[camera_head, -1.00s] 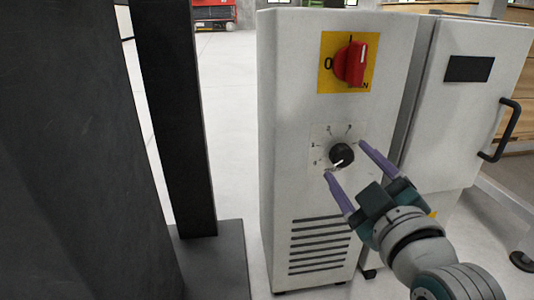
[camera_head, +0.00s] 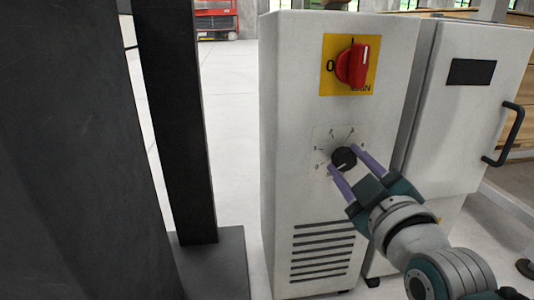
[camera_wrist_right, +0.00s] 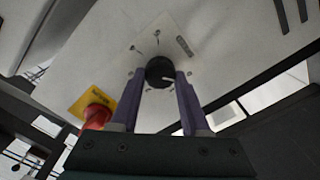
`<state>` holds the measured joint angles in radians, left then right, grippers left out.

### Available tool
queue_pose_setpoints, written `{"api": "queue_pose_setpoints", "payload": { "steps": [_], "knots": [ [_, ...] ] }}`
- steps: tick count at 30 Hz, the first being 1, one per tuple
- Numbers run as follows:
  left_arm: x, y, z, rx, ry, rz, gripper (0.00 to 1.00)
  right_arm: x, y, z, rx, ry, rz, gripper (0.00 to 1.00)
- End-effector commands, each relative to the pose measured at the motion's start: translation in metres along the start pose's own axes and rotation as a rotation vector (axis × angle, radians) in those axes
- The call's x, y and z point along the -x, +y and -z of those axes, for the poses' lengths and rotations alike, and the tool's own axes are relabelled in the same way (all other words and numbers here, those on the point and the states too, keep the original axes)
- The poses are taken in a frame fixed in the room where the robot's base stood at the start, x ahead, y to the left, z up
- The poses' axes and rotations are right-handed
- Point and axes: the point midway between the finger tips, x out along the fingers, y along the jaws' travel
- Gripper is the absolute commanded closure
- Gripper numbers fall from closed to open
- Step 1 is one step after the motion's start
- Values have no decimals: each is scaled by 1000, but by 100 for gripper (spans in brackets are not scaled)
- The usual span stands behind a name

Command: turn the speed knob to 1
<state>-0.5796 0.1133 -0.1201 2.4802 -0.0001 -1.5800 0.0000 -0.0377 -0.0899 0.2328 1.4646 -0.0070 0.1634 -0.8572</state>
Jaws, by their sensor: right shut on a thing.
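The speed knob (camera_head: 343,159) is a round black knob with a white pointer line on a pale dial plate (camera_head: 325,138), on the front of a white cabinet. It also shows in the right wrist view (camera_wrist_right: 160,71), between the two fingers. Its pointer is partly covered in the head view, and the dial marks are too small to read surely. My right gripper (camera_head: 343,157) has its purple fingers on either side of the knob and is shut on it; it also shows in the right wrist view (camera_wrist_right: 160,78). My left gripper is not in view.
A red rotary main switch (camera_head: 353,65) on a yellow plate sits above the knob. Vent slots (camera_head: 322,245) lie below it. A second cabinet with a black handle (camera_head: 505,135) stands to the right. A dark post (camera_head: 177,120) stands at the left.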

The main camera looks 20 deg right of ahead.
Motion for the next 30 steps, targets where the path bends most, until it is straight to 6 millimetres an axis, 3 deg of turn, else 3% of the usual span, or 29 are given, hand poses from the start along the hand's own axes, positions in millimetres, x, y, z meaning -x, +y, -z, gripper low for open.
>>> {"api": "queue_pose_setpoints", "payload": {
  "steps": [5,17,30],
  "knots": [
    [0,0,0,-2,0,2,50,0,0,0,0,0,0,100],
    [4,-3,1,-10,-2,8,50,0,1,1,-43,0,1,100],
    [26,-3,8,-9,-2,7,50,0,3,1,-364,-2,1,100]
  ]
}}
